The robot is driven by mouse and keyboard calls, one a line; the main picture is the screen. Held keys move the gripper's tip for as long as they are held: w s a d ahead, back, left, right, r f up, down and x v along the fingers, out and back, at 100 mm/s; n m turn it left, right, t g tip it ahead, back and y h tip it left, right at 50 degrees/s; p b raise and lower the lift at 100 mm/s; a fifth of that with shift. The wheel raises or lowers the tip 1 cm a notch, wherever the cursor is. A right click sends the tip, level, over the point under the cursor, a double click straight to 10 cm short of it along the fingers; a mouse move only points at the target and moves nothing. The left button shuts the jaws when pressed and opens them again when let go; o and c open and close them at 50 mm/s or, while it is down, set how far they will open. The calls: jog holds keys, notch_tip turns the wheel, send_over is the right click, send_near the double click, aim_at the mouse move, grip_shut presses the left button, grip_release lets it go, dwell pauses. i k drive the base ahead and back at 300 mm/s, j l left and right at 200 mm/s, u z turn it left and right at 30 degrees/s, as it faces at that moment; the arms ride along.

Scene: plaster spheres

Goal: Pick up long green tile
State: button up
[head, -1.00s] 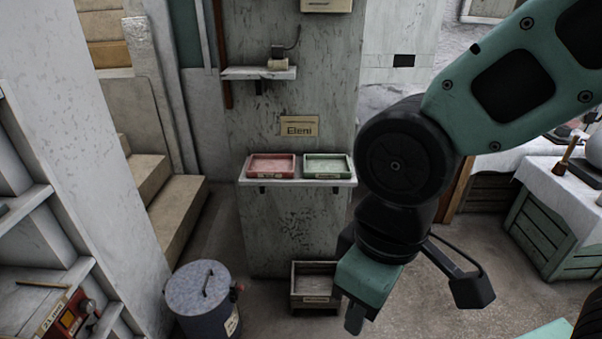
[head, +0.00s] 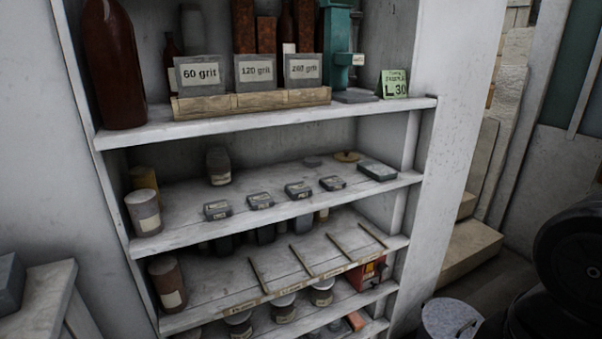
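I cannot clearly make out a long green tile in the head view. A small green card (head: 394,84) marked "L 30" stands at the right end of the upper shelf. A flat dark block with a paler grey-green top (head: 377,171) lies at the right end of the middle shelf; I cannot tell whether it is a tile. My gripper is out of view; only a dark joint of my arm shows at the lower right edge.
The white shelf unit (head: 270,120) holds grit boxes (head: 255,72), a brown bottle (head: 108,65), several small dark blocks (head: 260,201) and jars (head: 145,213). A lidded bin (head: 450,322) stands at the lower right, near stone steps (head: 470,250).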

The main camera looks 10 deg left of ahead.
aim_at(378, 171)
jog(key=u, duration=2.45)
jog(key=z, duration=2.15)
jog(key=i+l+u, duration=0.9)
jog(key=l, duration=0.25)
jog(key=k, duration=0.05)
